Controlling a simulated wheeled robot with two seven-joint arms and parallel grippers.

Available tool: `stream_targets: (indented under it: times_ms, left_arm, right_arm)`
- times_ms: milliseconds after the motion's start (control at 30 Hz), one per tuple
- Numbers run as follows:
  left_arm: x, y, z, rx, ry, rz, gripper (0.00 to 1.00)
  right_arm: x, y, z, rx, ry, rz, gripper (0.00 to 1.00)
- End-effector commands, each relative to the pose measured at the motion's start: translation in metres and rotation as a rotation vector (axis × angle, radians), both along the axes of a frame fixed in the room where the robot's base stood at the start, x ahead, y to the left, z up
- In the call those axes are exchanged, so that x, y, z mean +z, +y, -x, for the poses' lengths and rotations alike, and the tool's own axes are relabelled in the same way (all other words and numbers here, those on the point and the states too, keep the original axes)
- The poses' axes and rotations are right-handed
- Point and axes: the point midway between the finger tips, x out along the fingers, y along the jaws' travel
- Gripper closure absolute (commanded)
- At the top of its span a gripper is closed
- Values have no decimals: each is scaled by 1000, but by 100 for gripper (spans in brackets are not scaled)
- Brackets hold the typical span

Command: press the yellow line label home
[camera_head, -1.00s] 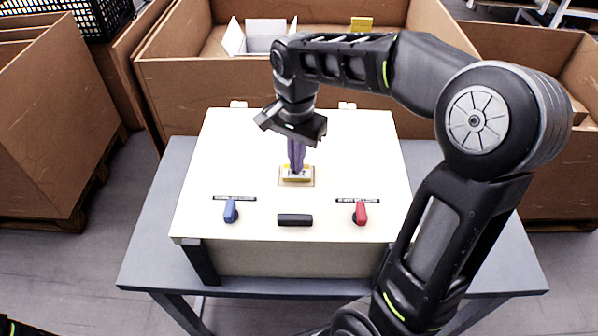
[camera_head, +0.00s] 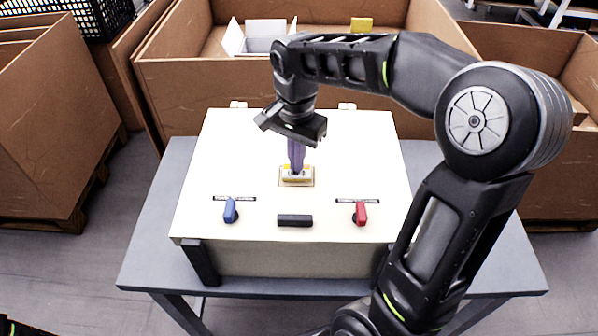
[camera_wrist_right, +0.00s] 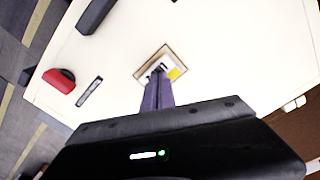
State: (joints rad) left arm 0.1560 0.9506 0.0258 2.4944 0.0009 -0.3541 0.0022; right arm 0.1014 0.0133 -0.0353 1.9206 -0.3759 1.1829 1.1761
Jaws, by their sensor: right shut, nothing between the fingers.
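The yellow line label (camera_head: 287,178) lies in a brown-edged frame (camera_head: 297,185) in the middle of the white panel, and part of it is hidden behind my right gripper. My right gripper (camera_head: 297,172) points down over the label with its purple fingers shut and nothing between them. In the right wrist view the fingertips (camera_wrist_right: 157,73) sit over the label, whose yellow part (camera_wrist_right: 174,74) shows beside them. The tips look to be on or very close to its face; I cannot tell whether they touch. My left gripper is out of view.
The white panel (camera_head: 220,150) stands on a grey table (camera_head: 150,235). Along its front are a blue lever (camera_head: 230,211), a black handle (camera_head: 295,220) and a red lever (camera_head: 360,213). Cardboard bins (camera_head: 190,95) stand behind, one with a yellow item (camera_head: 361,24). The panel around the label is clear.

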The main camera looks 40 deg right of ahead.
Motion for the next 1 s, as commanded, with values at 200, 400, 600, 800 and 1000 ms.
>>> stream_targets:
  times_ms: [200, 400, 600, 800, 1000]
  left_arm:
    - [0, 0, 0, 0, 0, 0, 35]
    - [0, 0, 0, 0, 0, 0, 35]
    - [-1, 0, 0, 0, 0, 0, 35]
    - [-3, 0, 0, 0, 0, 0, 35]
    - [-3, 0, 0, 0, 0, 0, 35]
  right_arm:
    - [0, 0, 0, 0, 0, 0, 100]
    - [0, 0, 0, 0, 0, 0, 100]
    - [-1, 0, 0, 0, 0, 0, 100]
    - [-4, 0, 0, 0, 0, 0, 100]
    - [-5, 0, 0, 0, 0, 0, 100]
